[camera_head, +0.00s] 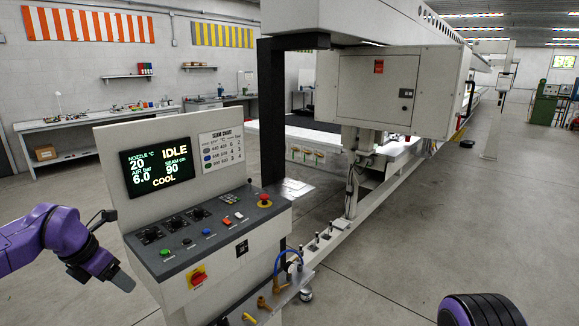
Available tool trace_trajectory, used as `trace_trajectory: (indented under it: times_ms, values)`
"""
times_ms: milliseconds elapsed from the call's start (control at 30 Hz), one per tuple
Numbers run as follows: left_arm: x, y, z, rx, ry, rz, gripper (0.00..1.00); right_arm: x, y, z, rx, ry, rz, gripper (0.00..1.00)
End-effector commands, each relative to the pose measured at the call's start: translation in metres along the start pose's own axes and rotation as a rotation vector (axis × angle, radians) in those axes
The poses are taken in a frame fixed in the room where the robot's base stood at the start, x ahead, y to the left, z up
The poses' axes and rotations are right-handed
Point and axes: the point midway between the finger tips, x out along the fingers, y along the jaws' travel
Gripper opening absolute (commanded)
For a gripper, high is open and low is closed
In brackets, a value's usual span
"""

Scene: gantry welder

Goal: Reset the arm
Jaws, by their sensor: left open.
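My purple left arm comes in from the left edge. Its gripper (118,280) is open and empty, pointing down and to the right in front of the control console (160,279). It appears apart from the console. A black and purple part of my own body shows at the bottom right corner. My right gripper is not in view.
The console has a screen (157,166) reading IDLE and COOL, and a sloped panel (190,240) with coloured buttons. Brass and blue fittings (268,302) stand at its right. The gantry welder (388,90) rises behind. Open grey floor (440,220) lies on the right.

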Motion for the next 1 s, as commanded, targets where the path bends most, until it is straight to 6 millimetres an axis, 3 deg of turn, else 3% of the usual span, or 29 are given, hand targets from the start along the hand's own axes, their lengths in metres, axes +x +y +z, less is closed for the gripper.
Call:
trace_trajectory:
  times_ms: [167, 367, 667, 767, 867, 1000]
  values:
    - [0.002, 0.009, 0.001, -0.028, -0.003, 0.077, 0.65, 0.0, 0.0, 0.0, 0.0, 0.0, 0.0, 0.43]
    - [0.021, 0.01, -0.007, 0.07, 0.049, 0.232, 0.65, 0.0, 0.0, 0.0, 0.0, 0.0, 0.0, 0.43]
    - [0.106, -0.027, -0.043, 0.51, 0.24, 0.501, 0.65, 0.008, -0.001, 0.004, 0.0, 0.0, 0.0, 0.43]
    - [0.143, -0.052, -0.068, 0.731, 0.304, 0.553, 0.65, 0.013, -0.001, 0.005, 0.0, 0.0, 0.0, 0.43]
    - [0.186, -0.087, -0.107, 1.013, 0.364, 0.563, 0.65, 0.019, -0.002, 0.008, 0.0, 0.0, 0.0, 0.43]
    - [0.236, -0.143, -0.186, 1.43, 0.417, 0.473, 0.65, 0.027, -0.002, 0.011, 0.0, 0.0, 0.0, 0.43]
